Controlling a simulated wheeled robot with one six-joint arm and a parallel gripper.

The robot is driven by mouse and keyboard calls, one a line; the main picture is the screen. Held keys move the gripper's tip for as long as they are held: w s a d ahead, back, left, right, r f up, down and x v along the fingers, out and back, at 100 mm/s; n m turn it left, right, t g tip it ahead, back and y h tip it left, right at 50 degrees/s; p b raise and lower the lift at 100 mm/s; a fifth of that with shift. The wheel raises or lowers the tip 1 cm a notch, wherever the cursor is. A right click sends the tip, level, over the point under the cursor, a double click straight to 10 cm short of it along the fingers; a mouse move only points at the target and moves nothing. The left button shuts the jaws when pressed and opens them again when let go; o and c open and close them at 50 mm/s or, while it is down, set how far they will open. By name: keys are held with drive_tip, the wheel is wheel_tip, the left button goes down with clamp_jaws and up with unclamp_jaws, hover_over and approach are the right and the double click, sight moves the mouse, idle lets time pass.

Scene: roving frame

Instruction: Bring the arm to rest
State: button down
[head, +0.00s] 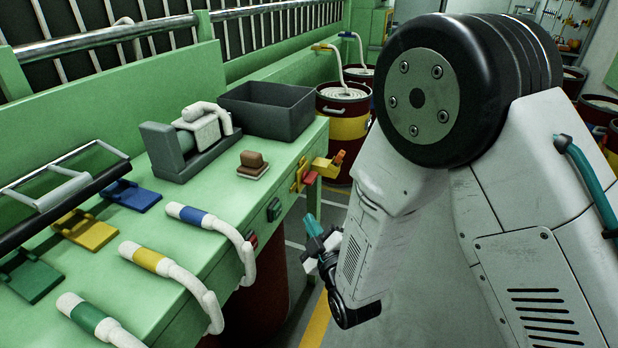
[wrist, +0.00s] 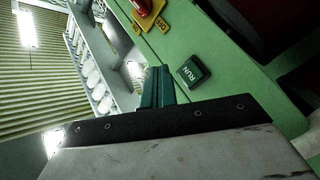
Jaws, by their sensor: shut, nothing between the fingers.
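My arm fills the right of the head view, folded downward from a large black joint. The fingers appear close to the green panel in that view; I cannot tell the exact gap.
The bench holds a dark open bin (head: 268,112), a brown block (head: 251,160) and several white hoses with coloured bands. A green RUN button (wrist: 193,71) and a red knob (wrist: 146,6) are on the panel. Red and yellow drums (head: 343,115) stand behind.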

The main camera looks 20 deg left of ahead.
wheel_tip(320, 180, down, 10)
drive_tip(key=s+d+r+m+g+h, duration=0.1)
drive_tip(key=s+d+m+g+h, duration=0.1)
drive_tip(key=g+h, duration=0.25)
drive_tip(key=s+d+m+g+h, duration=0.2)
drive_tip(key=d+m+g+h, duration=0.15)
drive_tip(key=d, duration=0.35)
drive_tip(key=s+d+r+m+g+h, duration=0.1)
drive_tip(key=s+d+r+m, duration=0.3)
drive_tip(key=s+d+r, duration=0.3)
drive_tip(key=s+d+r+m+g+h, duration=0.1)
drive_tip(key=s+d+r+m, duration=0.3)
drive_tip(key=d+r, duration=0.9)
drive_tip(key=s+d+r+m+g+h, duration=0.2)
drive_tip(key=s+d+r+m+g, duration=0.1)
drive_tip(key=s+d+r, duration=0.7)
drive_tip(key=d+m, duration=0.1)
drive_tip(key=d, duration=0.3)
